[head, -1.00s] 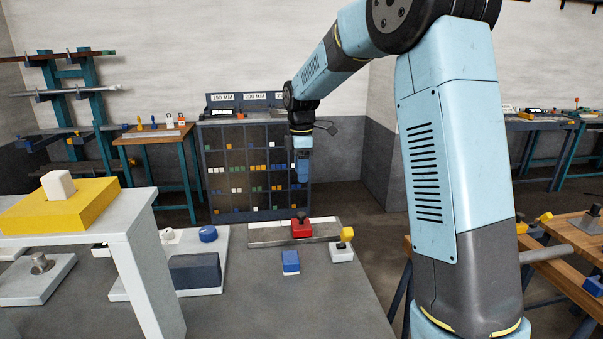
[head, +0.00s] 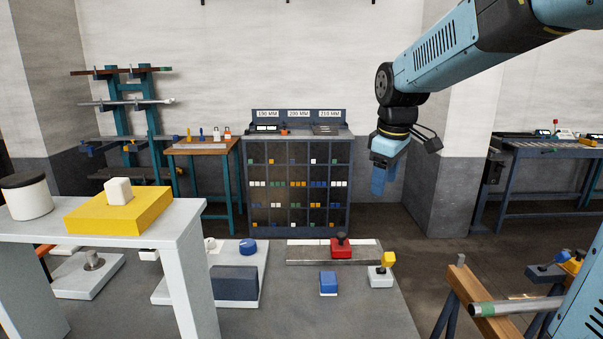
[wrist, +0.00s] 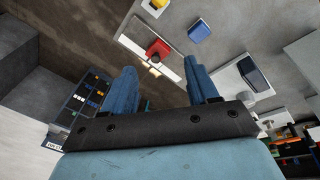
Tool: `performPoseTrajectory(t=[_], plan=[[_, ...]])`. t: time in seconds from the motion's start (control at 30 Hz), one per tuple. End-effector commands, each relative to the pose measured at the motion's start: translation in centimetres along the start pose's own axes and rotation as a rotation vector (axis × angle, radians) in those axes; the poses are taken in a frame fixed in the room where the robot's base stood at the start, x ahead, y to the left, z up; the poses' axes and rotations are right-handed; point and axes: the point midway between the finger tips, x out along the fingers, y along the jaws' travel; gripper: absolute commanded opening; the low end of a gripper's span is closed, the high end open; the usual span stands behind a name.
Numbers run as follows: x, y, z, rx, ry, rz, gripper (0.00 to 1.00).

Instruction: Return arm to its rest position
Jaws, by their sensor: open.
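My light-blue arm (head: 470,50) reaches in from the upper right of the head view. My gripper (head: 381,192) hangs from its end, pointing down, in the air to the right of the pigeonhole cabinet in the picture. In the wrist view my gripper (wrist: 165,90) shows two blue fingers set apart, with nothing between them. No object is held.
The cabinet (head: 298,190) stands behind. A wooden trestle (head: 490,305) holds a pipe (head: 507,305) at right.

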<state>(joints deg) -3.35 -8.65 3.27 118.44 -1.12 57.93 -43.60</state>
Motion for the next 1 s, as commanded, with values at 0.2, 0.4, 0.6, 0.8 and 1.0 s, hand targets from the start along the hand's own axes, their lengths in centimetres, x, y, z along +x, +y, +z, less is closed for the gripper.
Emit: performPoseTrajectory(t=[0.2,0.4,0.6,0.8,1.0], plan=[[-2.3,-2.9,4.4,0.208,0.048,0.048,0.59],[-3.5,-5.6,8.2,0.400,0.099,0.082,0.59],[-3.9,-8.5,11.8,0.589,0.158,0.107,0.59],[-3.7,-11.1,14.9,0.762,0.216,0.119,0.59],[-3.3,-12.6,16.5,0.861,0.252,0.123,0.59]])
